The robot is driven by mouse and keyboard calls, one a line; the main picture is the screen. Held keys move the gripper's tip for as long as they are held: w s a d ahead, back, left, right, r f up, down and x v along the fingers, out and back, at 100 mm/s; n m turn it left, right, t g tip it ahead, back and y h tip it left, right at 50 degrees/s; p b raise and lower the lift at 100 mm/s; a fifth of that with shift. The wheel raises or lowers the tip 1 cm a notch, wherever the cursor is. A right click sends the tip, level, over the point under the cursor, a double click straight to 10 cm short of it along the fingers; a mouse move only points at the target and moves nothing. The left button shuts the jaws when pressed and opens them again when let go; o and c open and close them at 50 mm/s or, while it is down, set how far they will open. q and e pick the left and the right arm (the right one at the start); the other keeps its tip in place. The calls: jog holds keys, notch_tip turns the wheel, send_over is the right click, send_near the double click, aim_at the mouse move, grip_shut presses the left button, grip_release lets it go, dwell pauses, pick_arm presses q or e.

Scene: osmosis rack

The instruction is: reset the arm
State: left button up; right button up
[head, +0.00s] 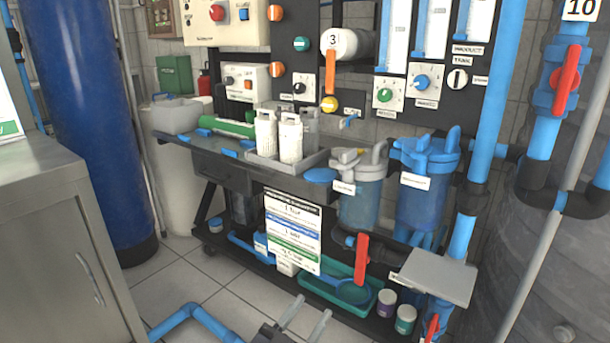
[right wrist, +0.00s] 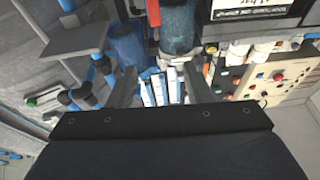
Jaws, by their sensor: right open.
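My right gripper (head: 313,306) is at the bottom edge of the head view, in front of the rack. Its two pale fingers are apart with nothing between them. In the right wrist view my right gripper (right wrist: 160,78) shows two dark fingers spread apart and empty, with rack parts beyond them. My left gripper is in neither view.
The rack holds white bottles in a grey tray (head: 317,160), a blue filter housing (head: 422,195), a green tray (head: 325,299) and a red-handled valve (head: 362,257). A grey cabinet (head: 60,250) stands at left. Blue pipe (head: 190,313) crosses otherwise open tiled floor.

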jog(key=w+d+r+n+g+y+p, duration=0.1)
jog(key=w+d+r+g+y, duration=0.2)
jog(key=y, duration=0.4)
jog(key=w+d+r+g+y, duration=0.1)
jog(key=w+d+g+y, duration=0.15)
jog(key=d+y, duration=0.35)
jog(key=s+d+f+n+g+y+p, duration=0.1)
jog(key=s+d+n+g, duration=0.15)
jog(key=s+d, duration=0.75)
jog(key=s+d+f+n+g+y+p, duration=0.15)
jog(key=s+g, duration=0.25)
jog(key=s, duration=1.4)
notch_tip(320, 180, up, 37)
jog(key=p, duration=3.6)
jog(key=shift+w+a+r+n, duration=0.2)
jog(key=shift+w+a+n, duration=0.05)
jog(key=shift+w+n, duration=0.1)
